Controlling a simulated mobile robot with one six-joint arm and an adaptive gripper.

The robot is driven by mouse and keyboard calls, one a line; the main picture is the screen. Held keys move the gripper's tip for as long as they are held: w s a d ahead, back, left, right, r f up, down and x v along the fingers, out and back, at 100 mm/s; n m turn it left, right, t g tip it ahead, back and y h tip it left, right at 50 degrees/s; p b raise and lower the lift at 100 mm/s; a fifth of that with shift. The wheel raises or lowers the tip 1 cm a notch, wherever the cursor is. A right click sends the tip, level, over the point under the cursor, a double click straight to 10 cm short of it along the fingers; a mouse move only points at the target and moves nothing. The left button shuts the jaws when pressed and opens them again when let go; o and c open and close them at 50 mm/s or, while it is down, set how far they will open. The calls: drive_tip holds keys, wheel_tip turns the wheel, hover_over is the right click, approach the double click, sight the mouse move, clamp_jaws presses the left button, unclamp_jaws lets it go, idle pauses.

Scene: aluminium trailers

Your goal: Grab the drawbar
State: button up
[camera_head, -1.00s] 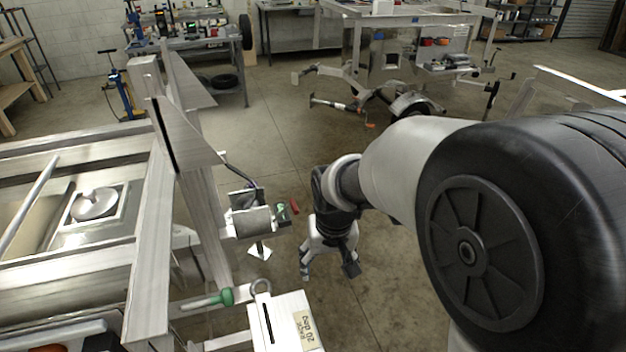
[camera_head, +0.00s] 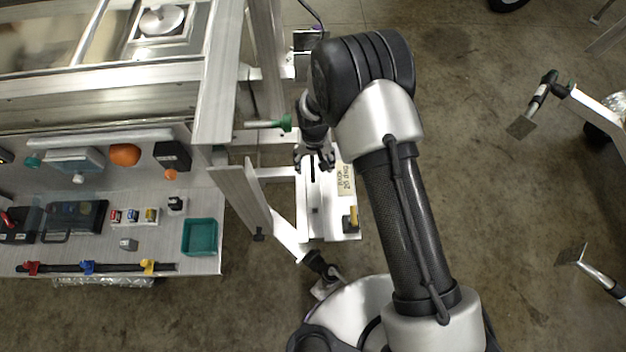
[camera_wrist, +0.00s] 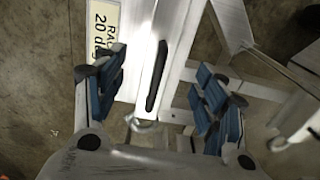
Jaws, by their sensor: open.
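My gripper (camera_head: 314,165) points down over a pale metal rack (camera_head: 318,222) with a dark slot and a "20 deg" label. In the wrist view my gripper (camera_wrist: 160,68) is open, with blue-padded fingers on either side of the slotted rack (camera_wrist: 148,48) and nothing clasped between them. A small metal ring (camera_wrist: 140,125) shows low between the fingers. Which of these parts is the drawbar, I cannot tell for certain. My arm and gripper hide part of the rack in the head view.
A green-handled rod (camera_head: 268,124) sticks out left of my gripper. A trailer frame beam (camera_head: 212,105) and a tool bench (camera_head: 180,262) with a teal bin (camera_head: 199,237) stand at the left. Open floor lies right; another trailer part (camera_head: 600,105) is at the far right.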

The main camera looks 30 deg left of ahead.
sight(314, 172)
wheel_tip(314, 172, down, 7)
drive_tip(key=shift+f+b, duration=0.1)
drive_tip(key=shift+b, duration=0.85)
drive_tip(key=f, duration=0.1)
drive_tip(key=f+b, duration=0.1)
drive_tip(key=f, duration=0.1)
drive_tip(key=f+b, duration=0.1)
drive_tip(key=f, duration=0.1)
drive_tip(key=shift+w+a, duration=0.3)
drive_tip(key=shift+a, duration=0.05)
drive_tip(key=shift+r, duration=0.1)
drive_tip(key=shift+c, duration=0.2)
clamp_jaws()
drive_tip(key=shift+r, duration=0.1)
